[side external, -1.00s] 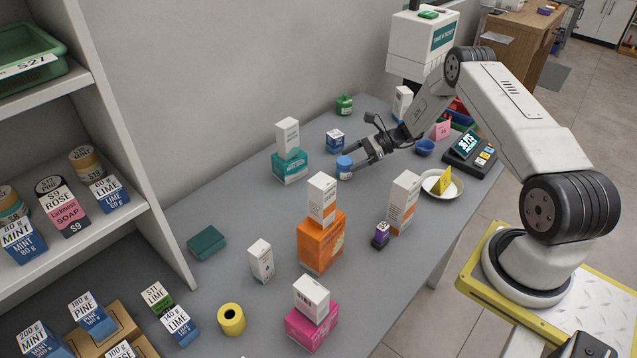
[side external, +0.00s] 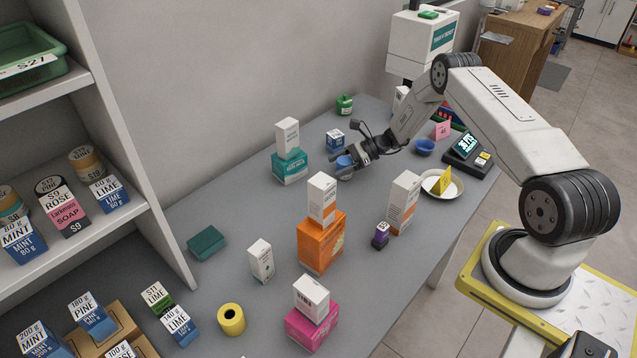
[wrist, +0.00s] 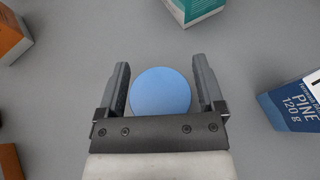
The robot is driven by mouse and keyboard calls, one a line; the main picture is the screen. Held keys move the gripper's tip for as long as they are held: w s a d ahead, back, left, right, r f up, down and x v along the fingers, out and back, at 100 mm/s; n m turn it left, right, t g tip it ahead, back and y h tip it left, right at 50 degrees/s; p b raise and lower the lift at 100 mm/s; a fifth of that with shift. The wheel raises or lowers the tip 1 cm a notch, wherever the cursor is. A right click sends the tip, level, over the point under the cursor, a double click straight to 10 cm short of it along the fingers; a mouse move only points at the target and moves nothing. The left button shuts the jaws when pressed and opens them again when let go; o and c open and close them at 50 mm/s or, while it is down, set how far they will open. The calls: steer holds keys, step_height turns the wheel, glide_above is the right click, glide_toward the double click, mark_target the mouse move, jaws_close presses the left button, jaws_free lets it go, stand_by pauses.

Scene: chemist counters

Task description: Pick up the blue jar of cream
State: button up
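The blue jar of cream (side external: 344,162) stands on the grey counter, in front of a teal box. In the wrist view its round blue lid (wrist: 160,92) lies between the two fingers of my gripper (wrist: 162,85). My gripper (side external: 348,165) is open around the jar. A narrow gap shows on each side of the lid, wider on the right. In the side view the fingers partly cover the jar.
A teal box (side external: 290,168) with a white carton on top stands left of the jar. A blue PINE box (side external: 335,140) is close behind it. An orange box (side external: 321,240) with a white carton on it stands nearer the camera. Bare counter surrounds the jar.

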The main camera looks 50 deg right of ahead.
steer(key=c, duration=1)
steer(key=shift+o, duration=0.2)
steer(key=shift+r, duration=0.2)
steer(key=shift+r, duration=0.9)
steer(key=s+a+r, duration=0.4)
steer(key=s+r, duration=0.6)
steer(key=s, duration=0.3)
steer(key=shift+s+r, duration=0.25)
steer(key=shift+r, duration=0.15)
steer(key=shift+d, duration=0.1)
